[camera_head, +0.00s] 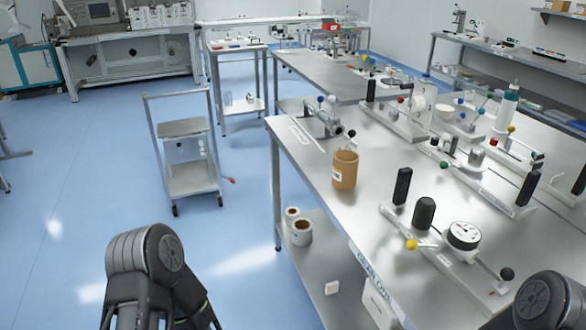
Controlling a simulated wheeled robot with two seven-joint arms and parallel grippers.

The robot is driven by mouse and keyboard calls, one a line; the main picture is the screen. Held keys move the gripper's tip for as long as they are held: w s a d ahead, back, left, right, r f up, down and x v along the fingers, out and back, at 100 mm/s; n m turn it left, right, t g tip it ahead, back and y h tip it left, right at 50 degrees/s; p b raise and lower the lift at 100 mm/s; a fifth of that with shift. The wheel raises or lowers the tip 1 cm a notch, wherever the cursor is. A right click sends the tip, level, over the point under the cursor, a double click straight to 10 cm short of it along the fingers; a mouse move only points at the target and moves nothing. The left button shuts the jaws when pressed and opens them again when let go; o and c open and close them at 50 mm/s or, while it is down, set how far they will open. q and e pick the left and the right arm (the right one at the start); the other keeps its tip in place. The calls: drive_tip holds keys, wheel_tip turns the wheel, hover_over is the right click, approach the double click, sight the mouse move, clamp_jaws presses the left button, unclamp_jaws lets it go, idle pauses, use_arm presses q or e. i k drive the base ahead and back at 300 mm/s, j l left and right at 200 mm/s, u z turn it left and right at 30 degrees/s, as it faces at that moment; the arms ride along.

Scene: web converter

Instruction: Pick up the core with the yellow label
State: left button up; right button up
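A brown cardboard core (345,170) stands upright on the near metal table, close to its left edge. A small pale label shows on its left side; I cannot make out its colour clearly. Two smaller cores with white outsides and brown openings, one in front (302,232) and one behind (292,215), stand on the shelf under the table. No yellow label is clearly visible on them. Dark parts of my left arm show at the lower left and of my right arm at the lower right. Neither gripper is in view, and neither arm touches a core.
The metal table (375,215) also carries gauge fixtures with black handles (424,214) and a dial (464,236), right of the brown core. A clamp device (325,118) stands behind it. A grey cart (190,175) stands left. Blue floor (100,180) is open at left.

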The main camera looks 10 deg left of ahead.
sight(345, 170)
drive_tip(key=j+z, duration=0.1)
drive_tip(key=z, duration=1.15)
drive_tip(key=j+z, duration=0.3)
drive_tip(key=j, duration=0.15)
drive_tip(key=j+z, duration=0.3)
drive_tip(key=j, duration=0.15)
drive_tip(key=j+z, duration=0.3)
drive_tip(key=j, duration=0.15)
drive_tip(key=k+j+z, duration=0.15)
drive_tip(key=j+z, duration=0.15)
drive_tip(key=k+j+z, duration=0.15)
drive_tip(key=j+z, duration=0.2)
drive_tip(key=j, duration=0.15)
drive_tip(key=k+j+z, duration=0.3)
drive_tip(key=k+j, duration=0.3)
drive_tip(key=j, duration=0.2)
drive_tip(key=k+j, duration=0.25)
drive_tip(key=j, duration=0.25)
drive_tip(key=k+j+z, duration=0.1)
drive_tip(key=k+j, duration=0.2)
drive_tip(key=j, duration=0.15)
drive_tip(key=k+j, duration=0.3)
drive_tip(key=j, duration=0.2)
